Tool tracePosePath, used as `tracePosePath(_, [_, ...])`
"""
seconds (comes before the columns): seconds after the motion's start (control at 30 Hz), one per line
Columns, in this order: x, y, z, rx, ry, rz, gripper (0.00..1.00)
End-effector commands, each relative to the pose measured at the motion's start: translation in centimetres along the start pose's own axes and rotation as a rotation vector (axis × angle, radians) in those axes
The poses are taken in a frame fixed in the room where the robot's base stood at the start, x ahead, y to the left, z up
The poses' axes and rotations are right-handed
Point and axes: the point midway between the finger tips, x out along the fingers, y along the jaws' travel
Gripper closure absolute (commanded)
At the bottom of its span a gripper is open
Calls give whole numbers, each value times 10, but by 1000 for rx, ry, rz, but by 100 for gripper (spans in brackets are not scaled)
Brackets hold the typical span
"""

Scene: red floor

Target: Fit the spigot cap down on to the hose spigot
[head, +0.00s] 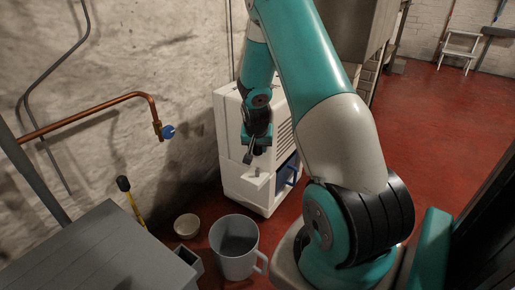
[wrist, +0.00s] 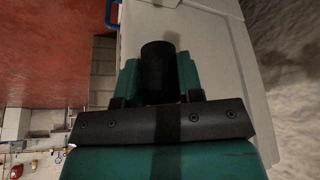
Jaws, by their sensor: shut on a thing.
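My gripper (head: 255,152) hangs in front of the pale machine (head: 230,130), over its low front ledge. In the wrist view my gripper (wrist: 158,78) is shut on a black cylinder, which I take to be the spigot cap (wrist: 158,62). The cap is too small and dark to make out clearly in the head view. A small pale upright stub on the ledge looks like the hose spigot (head: 257,172). It stands below my gripper, with a gap between them. The spigot cannot be made out in the wrist view.
A blue container (head: 287,176) sits in the machine's front. A copper pipe (head: 95,115) with a blue-handled tap (head: 168,131) runs along the wall. Red floor is free at right.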

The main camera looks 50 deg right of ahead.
Motion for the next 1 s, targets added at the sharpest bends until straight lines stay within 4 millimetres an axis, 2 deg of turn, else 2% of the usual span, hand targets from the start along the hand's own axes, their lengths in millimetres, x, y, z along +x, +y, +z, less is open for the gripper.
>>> tracePosePath(0.3, [-2, -1, 3, -5, 2, -1, 88])
tracePosePath(0.8, [43, -1, 21, -5, 2, -1, 88])
tracePosePath(1.0, [52, -1, 24, -5, 3, -2, 88])
